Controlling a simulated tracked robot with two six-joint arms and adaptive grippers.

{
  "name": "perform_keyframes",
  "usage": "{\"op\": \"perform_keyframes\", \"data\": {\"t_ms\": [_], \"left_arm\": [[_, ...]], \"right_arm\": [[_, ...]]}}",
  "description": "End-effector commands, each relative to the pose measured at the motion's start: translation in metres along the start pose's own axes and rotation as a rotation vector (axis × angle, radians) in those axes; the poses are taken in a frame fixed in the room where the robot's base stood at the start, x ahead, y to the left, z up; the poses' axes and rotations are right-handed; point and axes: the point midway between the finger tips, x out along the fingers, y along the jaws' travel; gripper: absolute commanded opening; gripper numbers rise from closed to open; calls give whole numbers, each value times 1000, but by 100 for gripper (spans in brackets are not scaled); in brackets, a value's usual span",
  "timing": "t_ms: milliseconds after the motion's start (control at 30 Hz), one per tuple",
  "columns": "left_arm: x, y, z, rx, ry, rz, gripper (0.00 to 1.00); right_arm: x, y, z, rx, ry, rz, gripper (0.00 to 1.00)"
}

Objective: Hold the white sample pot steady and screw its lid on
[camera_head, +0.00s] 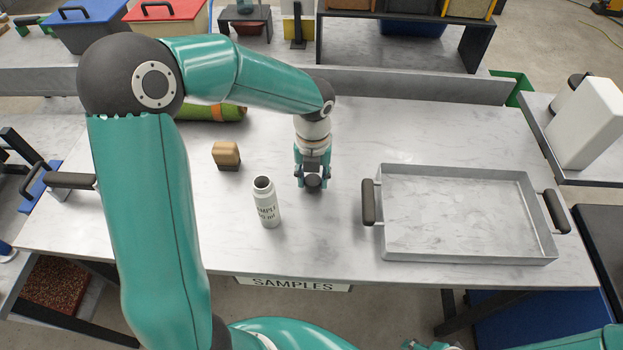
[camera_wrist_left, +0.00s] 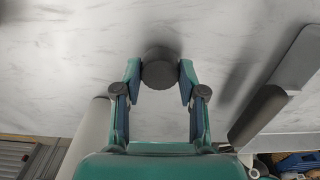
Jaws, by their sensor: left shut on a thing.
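The white sample pot (camera_head: 267,203) stands upright on the grey marbled table, its mouth open and uncovered, with dark lettering on its side. My left gripper (camera_head: 312,179) is to the right of the pot and a little behind it, pointing down. It is shut on a dark round lid (camera_head: 313,183), apart from the pot. In the left wrist view the lid (camera_wrist_left: 159,70) sits between the two fingertips (camera_wrist_left: 161,77). A pale cylinder at the left of that view looks like the pot (camera_wrist_left: 91,138). My right gripper is out of view.
A grey metal tray (camera_head: 455,249) with dark handles lies empty at the right. A small tan-topped block (camera_head: 227,155) and a green roll (camera_head: 222,112) lie behind the pot. The table between gripper and tray is clear. A SAMPLES label (camera_head: 293,284) is on the front edge.

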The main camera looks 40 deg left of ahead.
Motion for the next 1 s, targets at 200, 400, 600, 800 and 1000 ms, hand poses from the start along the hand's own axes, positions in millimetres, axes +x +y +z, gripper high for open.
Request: {"op": "perform_keyframes", "data": {"t_ms": [200, 400, 600, 800, 1000], "left_arm": [[-34, -1, 1, 0, -6, -4, 27], [-88, -2, 1, 0, -7, -6, 27], [-141, -1, 0, 1, -5, -5, 27], [-176, -1, 0, 1, -2, -3, 27], [-189, 0, 0, 1, -1, -2, 27]], "right_arm": [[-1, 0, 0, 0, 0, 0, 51], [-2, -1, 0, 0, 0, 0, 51], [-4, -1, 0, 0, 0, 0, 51], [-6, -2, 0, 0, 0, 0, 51], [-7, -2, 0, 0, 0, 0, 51]]}}
